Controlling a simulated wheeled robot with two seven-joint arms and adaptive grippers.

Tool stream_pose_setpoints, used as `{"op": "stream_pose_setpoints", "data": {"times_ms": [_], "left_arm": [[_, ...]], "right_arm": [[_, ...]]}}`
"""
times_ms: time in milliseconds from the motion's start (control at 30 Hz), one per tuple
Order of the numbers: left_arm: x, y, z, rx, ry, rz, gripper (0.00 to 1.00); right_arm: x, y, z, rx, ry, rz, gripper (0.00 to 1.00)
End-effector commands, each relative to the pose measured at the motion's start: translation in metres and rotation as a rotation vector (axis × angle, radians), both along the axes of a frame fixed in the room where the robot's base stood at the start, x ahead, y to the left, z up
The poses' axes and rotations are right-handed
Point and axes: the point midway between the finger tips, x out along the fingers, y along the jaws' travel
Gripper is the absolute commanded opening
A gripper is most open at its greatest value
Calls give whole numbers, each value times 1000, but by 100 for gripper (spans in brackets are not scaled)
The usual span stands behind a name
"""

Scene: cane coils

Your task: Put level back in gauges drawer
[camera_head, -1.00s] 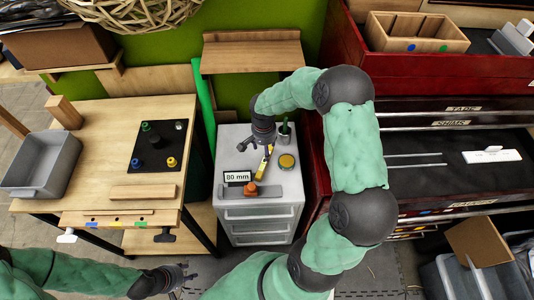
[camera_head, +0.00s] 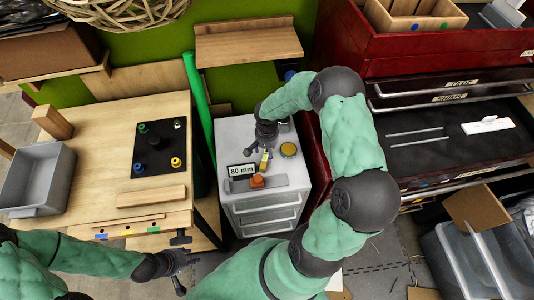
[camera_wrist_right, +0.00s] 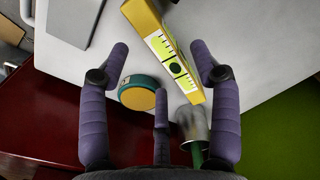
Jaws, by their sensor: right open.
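The yellow level (camera_head: 264,160) is on the top of the small grey cabinet (camera_head: 235,133). In the right wrist view the level (camera_wrist_right: 172,52) shows its green vial and scale. My right gripper (camera_head: 258,150) is open above the cabinet, close to the level. In the wrist view the level lies between its spread fingers (camera_wrist_right: 160,65), nearer the right finger; contact cannot be told. My left gripper (camera_head: 183,268) is low, in front of the workbench, its jaw state unclear. An open dark-lined drawer (camera_head: 420,155) at right holds two thin rods and a white item; its label is unreadable.
Beside the level are a yellow-topped round tin (camera_head: 288,149), a metal cup (camera_wrist_right: 192,125), an orange-topped object (camera_head: 257,181) and an "80 mm" sign (camera_head: 241,170). A workbench (camera_head: 90,150) stands left. The red tool chest (camera_head: 440,58) is right, with my right arm in front.

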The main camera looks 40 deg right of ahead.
Motion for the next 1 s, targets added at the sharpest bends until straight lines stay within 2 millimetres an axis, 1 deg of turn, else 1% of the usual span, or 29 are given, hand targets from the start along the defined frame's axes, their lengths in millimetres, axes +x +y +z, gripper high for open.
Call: {"op": "stream_pose_setpoints", "data": {"times_ms": [33, 200, 300, 400, 567, 667, 700, 800, 1000], "left_arm": [[0, 0, -3, 0, 0, 0, 40], [0, 0, -13, 0, 0, 0, 40], [0, 0, -16, 0, -1, 0, 40], [0, 0, -17, 0, 0, 0, 40], [0, 0, -16, 0, 0, 0, 40], [0, 0, -16, 0, -1, 0, 40], [0, 0, -16, 0, -1, 0, 40], [0, 0, -16, 0, -1, 0, 40], [0, 0, -16, 0, -1, 0, 40]], "right_arm": [[0, -1, -8, 1, 2, 0, 63], [0, -3, -32, 2, 4, 0, 63], [1, -3, -43, 1, 2, -1, 63], [0, -3, -47, 1, 2, 0, 63], [1, -3, -46, 0, 1, 0, 63], [1, -3, -46, 0, 1, 0, 38], [1, -3, -46, 0, 1, 0, 27], [1, -3, -46, 0, 1, 0, 0], [1, -3, -46, 1, 1, 0, 0]]}}
